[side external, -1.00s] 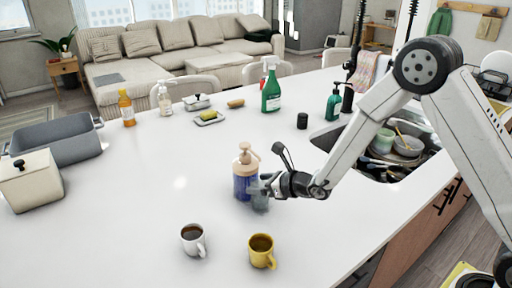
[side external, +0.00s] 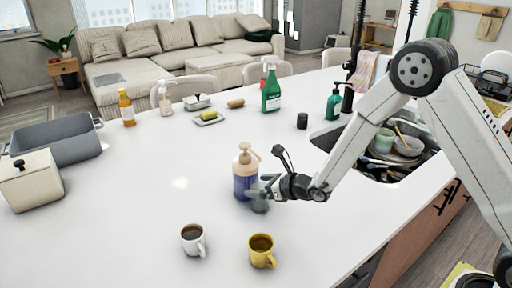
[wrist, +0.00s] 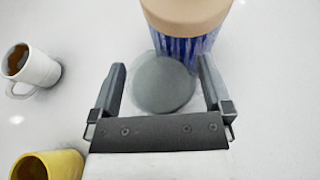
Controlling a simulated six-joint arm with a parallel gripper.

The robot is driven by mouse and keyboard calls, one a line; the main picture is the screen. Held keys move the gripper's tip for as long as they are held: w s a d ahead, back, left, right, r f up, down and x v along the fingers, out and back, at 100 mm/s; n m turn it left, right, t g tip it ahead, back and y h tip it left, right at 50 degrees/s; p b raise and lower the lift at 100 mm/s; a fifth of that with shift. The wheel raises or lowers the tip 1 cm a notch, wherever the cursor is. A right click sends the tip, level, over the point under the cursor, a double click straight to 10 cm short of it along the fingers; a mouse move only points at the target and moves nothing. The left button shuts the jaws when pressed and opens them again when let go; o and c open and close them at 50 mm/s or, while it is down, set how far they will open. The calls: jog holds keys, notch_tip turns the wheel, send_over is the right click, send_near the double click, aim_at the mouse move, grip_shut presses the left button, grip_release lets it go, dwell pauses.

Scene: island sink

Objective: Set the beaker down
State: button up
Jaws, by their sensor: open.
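The beaker (side external: 258,199) is a small grey, see-through vessel on the white counter, close beside the blue pump bottle (side external: 244,177). In the wrist view the beaker (wrist: 163,84) shows as a grey round shape between my two fingers, with space visible on each side. My gripper (side external: 265,187) is open around the beaker, low over the counter; it also shows in the wrist view (wrist: 161,86). The bottle's tan top (wrist: 187,15) rises just beyond the beaker. I cannot tell whether the beaker and the bottle touch.
A white mug (side external: 192,240) and a yellow mug (side external: 262,251) stand in front. A grey tub (side external: 60,145) and a cream canister (side external: 30,183) are at the left. The sink (side external: 385,160) with dishes lies behind my arm at the right. The counter's left middle is clear.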

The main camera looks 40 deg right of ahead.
jog(key=shift+r, duration=0.15)
jog(key=v, duration=1.2)
dwell(0.7)
jog(key=s+a+f+n+g+y, duration=0.1)
jog(key=s+a+n+g+y, duration=0.2)
jog(key=s+n, duration=0.35)
jog(key=s+a+f+n+g, duration=0.1)
jog(key=s+a+n+g, duration=0.2)
jog(key=s+n+g, duration=0.4)
jog(key=d+r+n+h, duration=0.1)
jog(key=d+n+h, duration=0.7)
jog(key=n, duration=1)
jog(key=s+d, duration=0.1)
jog(key=d, duration=0.2)
